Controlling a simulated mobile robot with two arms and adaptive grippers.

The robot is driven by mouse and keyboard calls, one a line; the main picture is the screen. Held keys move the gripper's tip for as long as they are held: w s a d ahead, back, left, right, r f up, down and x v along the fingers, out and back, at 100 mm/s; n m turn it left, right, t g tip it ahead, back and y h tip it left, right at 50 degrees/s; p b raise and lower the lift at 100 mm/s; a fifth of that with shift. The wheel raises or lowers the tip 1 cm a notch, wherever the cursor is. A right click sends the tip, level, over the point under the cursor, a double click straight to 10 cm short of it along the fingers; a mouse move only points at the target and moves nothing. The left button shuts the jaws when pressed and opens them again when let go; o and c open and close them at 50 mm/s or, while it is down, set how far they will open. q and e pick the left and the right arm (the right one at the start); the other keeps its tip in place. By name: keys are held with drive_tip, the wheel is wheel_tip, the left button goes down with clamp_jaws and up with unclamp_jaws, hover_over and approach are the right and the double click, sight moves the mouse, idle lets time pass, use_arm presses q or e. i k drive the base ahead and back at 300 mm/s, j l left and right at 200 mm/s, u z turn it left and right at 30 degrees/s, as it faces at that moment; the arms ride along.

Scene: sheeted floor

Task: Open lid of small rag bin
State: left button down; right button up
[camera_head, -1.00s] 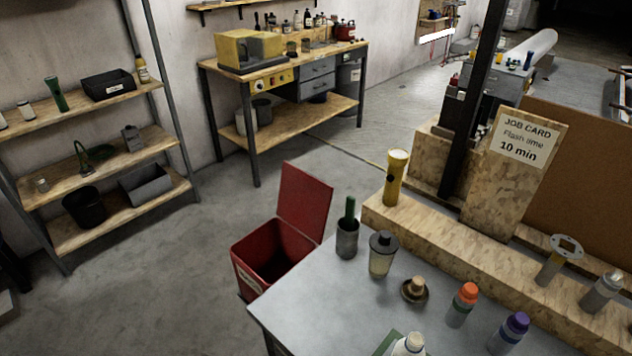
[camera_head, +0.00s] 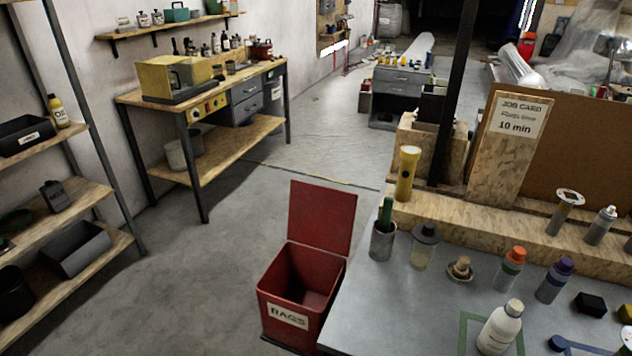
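A small red rag bin (camera_head: 331,287) with a white "RAGS" label stands on the floor at the left side of the grey-topped table. Its red lid (camera_head: 322,217) is up, standing near upright at the back of the bin. The bin's dark inside shows and looks empty as far as I can see. Part of its right side is hidden by the table edge. Neither of my grippers is in view.
The grey table (camera_head: 400,310) holds a cup (camera_head: 382,241), a white bottle (camera_head: 499,328) and several capped bottles. A wooden shelf unit (camera_head: 75,205) stands at left, a workbench (camera_head: 235,150) at the back. The floor (camera_head: 205,285) left of the bin is clear.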

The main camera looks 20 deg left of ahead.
sight(323, 217)
drive_tip(key=i+j+z, duration=0.1)
drive_tip(key=j+z, duration=0.3)
drive_tip(key=j, duration=0.65)
drive_tip(key=j+z, duration=0.4)
drive_tip(key=j, duration=0.65)
